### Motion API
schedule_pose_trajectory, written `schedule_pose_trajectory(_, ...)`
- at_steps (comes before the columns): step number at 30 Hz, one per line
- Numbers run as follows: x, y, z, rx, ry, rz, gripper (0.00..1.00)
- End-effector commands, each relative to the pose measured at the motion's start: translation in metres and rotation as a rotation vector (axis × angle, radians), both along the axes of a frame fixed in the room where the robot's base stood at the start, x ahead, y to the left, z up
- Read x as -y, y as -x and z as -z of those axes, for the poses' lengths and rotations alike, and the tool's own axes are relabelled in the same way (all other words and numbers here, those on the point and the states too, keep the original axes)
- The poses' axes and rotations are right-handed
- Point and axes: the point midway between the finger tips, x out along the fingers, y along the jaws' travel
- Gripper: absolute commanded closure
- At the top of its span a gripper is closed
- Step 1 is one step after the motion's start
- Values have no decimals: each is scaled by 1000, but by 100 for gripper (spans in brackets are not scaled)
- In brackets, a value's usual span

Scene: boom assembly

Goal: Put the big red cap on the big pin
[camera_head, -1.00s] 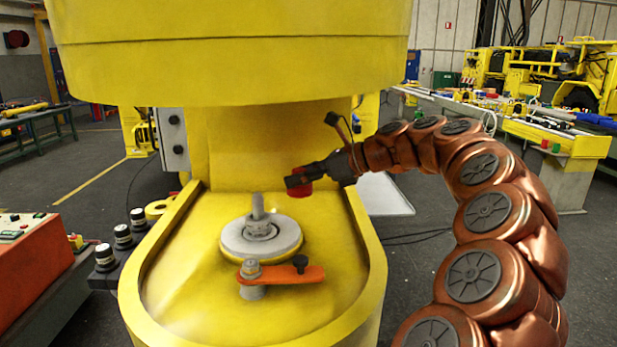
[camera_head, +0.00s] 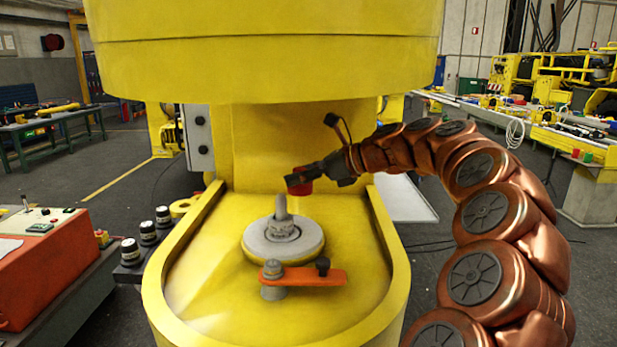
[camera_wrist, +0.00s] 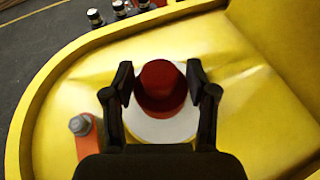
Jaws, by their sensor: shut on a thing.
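The big red cap (camera_head: 301,188) is held in my gripper (camera_head: 299,178), above and slightly right of the big pin in the head view. In the wrist view the red cap (camera_wrist: 161,88) sits between the two dark fingers of my gripper (camera_wrist: 160,82). The big pin (camera_head: 282,209) is a grey upright post on a round pale disc (camera_head: 258,240) in the yellow boom. The pin's top shows bare in the head view, so the cap is apart from it. In the wrist view the cap hides the pin, and part of the pale disc (camera_wrist: 165,130) shows behind it.
An orange lever (camera_head: 310,276) with a grey bolt (camera_head: 272,270) and black knob lies in front of the disc. A raised yellow rim (camera_head: 392,260) surrounds the boom's flat part. A large yellow body (camera_head: 260,60) hangs above. An orange control box (camera_head: 40,260) stands at left.

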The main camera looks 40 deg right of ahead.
Motion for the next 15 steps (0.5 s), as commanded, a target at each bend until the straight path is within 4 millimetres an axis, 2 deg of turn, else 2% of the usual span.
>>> schedule_pose_trajectory(15, -15, -26, 1, 1, -1, -2, 82)
